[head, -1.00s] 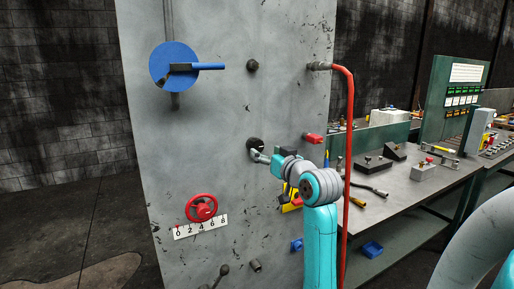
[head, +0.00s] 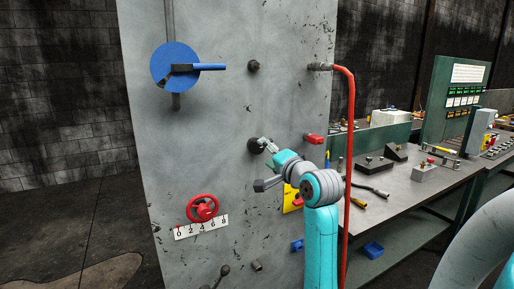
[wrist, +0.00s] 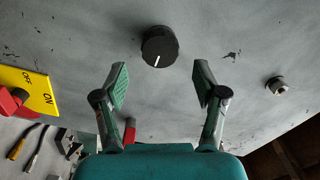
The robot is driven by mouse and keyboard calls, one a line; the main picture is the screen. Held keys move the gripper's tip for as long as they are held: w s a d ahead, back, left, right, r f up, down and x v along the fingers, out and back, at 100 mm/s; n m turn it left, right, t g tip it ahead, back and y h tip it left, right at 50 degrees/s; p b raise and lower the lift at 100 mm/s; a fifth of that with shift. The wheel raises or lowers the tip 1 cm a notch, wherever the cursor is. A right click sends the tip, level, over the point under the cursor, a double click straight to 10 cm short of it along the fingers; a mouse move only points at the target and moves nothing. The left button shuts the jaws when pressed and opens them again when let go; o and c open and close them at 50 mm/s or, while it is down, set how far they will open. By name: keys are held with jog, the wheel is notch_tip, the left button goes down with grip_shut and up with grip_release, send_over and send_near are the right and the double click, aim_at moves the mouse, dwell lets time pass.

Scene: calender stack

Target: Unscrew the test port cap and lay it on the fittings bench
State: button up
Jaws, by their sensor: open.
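A round black cap with a white line on its face, seemingly the test port cap (wrist: 160,45), sits on the grey upright panel. In the head view the cap (head: 255,146) is partly covered by a fingertip. My gripper (wrist: 160,84) is open and empty, its two green-padded fingers spread. In the wrist view the cap lies beyond the fingertips, about midway between them, with panel visible between. In the head view my gripper (head: 268,146) is close to the cap; contact cannot be told. The fittings bench (head: 418,190) stands right of the panel, with tools on top.
A red pipe (head: 349,150) runs down the panel's right side, near my arm. A yellow ON/OFF plate (wrist: 27,88) with a red handle and a hex fitting (wrist: 278,86) flank the cap. A red handwheel (head: 202,208) and a blue lever (head: 208,67) are farther left.

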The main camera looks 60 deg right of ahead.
aim_at(259, 148)
jog(key=m, duration=0.4)
jog(key=shift+x, duration=3.5)
